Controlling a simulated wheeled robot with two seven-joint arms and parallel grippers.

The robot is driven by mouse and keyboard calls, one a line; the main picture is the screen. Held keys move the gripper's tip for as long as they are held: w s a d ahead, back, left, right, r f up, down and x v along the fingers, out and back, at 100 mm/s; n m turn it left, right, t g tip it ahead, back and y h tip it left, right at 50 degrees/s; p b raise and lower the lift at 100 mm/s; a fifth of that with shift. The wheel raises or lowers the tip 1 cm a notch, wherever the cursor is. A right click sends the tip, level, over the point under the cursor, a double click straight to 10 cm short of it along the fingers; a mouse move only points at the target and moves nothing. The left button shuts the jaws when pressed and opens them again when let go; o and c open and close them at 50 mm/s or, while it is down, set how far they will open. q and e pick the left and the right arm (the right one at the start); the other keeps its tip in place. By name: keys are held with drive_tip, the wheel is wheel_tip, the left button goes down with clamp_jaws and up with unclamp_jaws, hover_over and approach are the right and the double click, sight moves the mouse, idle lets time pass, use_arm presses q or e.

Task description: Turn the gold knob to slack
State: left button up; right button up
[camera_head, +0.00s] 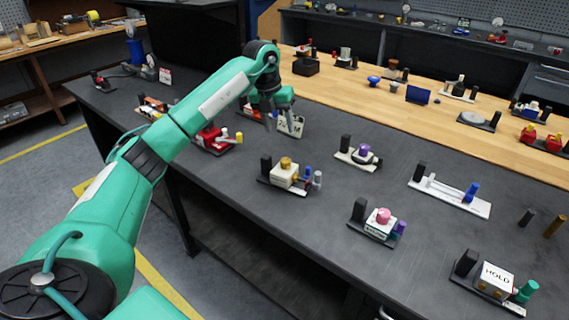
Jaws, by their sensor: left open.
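The gold knob (286,162) sits on top of a cream box-shaped valve actuator (284,175) on the dark workbench. A black block, a blue post and a grey post stand on the same base. Any marking for slack is too small to read. My left gripper (277,118) is open above the bench, behind the gold knob and slightly left of it, apart from it. My right gripper is not in view.
A red device (212,137) stands left of the gold-knob unit. Units with a purple knob (364,150) and a pink knob (382,215) stand to the right. A white slider plate (450,196) and a HOLD box (497,277) are further right. Bare bench lies between them.

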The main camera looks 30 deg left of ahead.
sight(286, 160)
use_arm(q)
drive_tip(key=f+m, duration=0.3)
drive_tip(key=f, duration=0.1)
drive_tip(key=w+f+m+t+b, duration=0.1)
drive_tip(key=f+m, duration=0.2)
drive_tip(key=f, duration=0.1)
drive_tip(key=d+f+m+h, duration=0.1)
drive_tip(key=f+m, duration=0.3)
drive_tip(key=shift+w+f+t, duration=0.3)
drive_tip(key=shift+f+t, duration=0.05)
drive_tip(key=shift+t, duration=0.05)
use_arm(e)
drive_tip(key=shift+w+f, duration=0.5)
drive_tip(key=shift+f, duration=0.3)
use_arm(q)
drive_tip(key=shift+c, duration=0.4)
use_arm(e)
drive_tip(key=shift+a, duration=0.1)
use_arm(q)
drive_tip(key=c, duration=0.9)
drive_tip(key=shift+n+b, duration=0.45)
drive_tip(key=shift+n, duration=0.15)
drive_tip(key=shift+y, duration=0.3)
drive_tip(key=o, duration=1)
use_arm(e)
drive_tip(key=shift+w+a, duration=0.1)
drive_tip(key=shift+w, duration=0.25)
